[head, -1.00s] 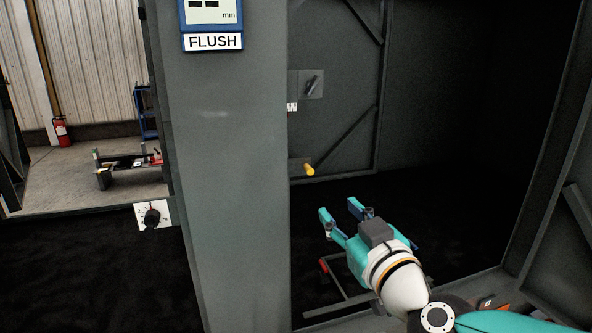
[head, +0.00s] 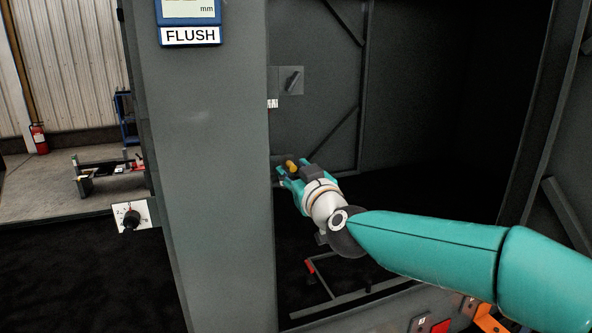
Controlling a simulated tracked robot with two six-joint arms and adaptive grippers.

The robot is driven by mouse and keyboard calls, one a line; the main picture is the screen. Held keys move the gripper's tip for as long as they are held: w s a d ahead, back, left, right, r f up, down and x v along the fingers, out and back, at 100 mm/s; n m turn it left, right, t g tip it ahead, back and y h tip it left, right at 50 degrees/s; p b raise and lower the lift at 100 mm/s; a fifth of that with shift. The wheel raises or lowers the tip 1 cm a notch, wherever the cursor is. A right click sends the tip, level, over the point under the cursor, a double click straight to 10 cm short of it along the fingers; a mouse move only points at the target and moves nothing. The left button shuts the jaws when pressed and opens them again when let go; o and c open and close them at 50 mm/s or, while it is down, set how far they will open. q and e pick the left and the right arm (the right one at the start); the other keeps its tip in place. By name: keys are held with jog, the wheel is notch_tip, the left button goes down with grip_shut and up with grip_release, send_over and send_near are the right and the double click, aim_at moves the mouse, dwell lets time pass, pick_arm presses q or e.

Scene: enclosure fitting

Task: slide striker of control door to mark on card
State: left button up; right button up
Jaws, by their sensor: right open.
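My right gripper (head: 284,171) is open. The plate behind the knob is mostly hidden by the gripper. A small white card with dark marks (head: 272,104) sits at the panel's left edge, above the knob. I cannot make out which part is the striker. My left gripper is not in view.
A grey post (head: 205,160) stands left of the opening, with a FLUSH display (head: 190,35) on it. A white dial plate with a black knob (head: 131,216) is left of the post. A grey latch plate (head: 289,80) is higher on the panel. A low frame (head: 345,301) lies below my arm.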

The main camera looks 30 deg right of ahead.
jog(key=shift+w+d, duration=0.1)
jog(key=shift+w, duration=0.4)
grip_shut()
